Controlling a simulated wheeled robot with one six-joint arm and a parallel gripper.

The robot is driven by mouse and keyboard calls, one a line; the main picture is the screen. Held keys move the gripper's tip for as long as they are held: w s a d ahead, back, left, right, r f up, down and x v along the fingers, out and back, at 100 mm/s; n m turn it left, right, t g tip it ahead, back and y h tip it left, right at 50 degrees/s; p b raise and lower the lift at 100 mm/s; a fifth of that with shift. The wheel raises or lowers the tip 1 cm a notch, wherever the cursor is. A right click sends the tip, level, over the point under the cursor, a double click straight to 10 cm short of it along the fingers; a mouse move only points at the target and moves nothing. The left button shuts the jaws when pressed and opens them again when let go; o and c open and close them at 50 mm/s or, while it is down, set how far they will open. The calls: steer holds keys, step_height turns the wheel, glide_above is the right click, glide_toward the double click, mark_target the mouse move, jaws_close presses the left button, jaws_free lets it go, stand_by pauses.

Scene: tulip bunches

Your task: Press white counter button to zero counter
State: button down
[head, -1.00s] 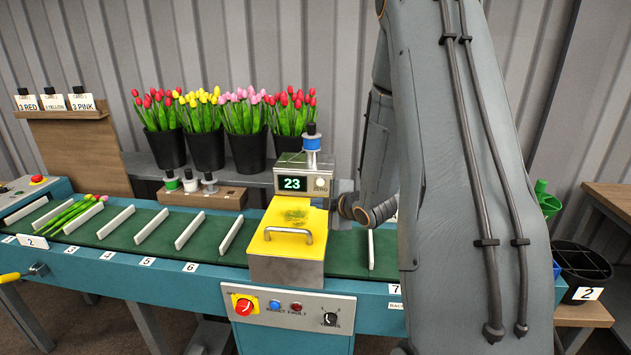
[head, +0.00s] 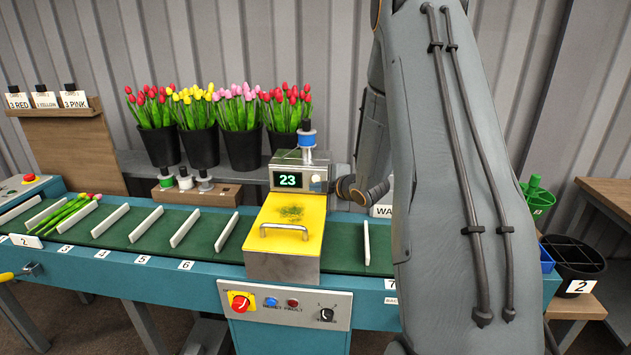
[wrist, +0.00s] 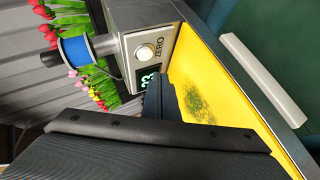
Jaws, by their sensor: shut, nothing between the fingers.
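The metal counter box (head: 301,171) stands behind the yellow-topped housing over the belt, and its green display (head: 288,180) reads 23. Its round white button (wrist: 145,52), labelled ZERO, is in clear view in the wrist view; in the head view the button (head: 316,179) is small, right of the display. My gripper (wrist: 165,108) is shut and empty. In the wrist view its dark fingers are below the button in the picture, over part of the display and the yellow plate, apart from the button. In the head view my wrist is right of the box; the fingertips are not clear there.
A blue-and-white spool (head: 307,140) stands on top of the counter box. The yellow cover (head: 290,218) has a metal handle. White dividers (head: 186,226) stand along the green belt. Black tulip buckets (head: 241,148) stand behind. A red stop button (head: 240,303) is on the front panel.

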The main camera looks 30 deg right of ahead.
steer(key=shift+w+d, duration=0.55)
steer(key=shift+w, duration=0.3)
steer(key=shift+w+d, duration=0.1)
stand_by(1.5)
steer(key=shift+w+d, duration=0.15)
steer(key=shift+w, duration=0.1)
steer(key=shift+w+d+b, duration=0.25)
steer(key=shift+w+b, duration=0.05)
stand_by(0.8)
steer(key=shift+a, duration=0.1)
steer(key=shift+s+a, duration=0.4)
steer(key=shift+s, duration=0.3)
steer(key=shift+s+a, duration=0.7)
steer(key=shift+s, duration=0.35)
steer(key=shift+s+a, duration=0.7)
steer(key=shift+s, duration=0.3)
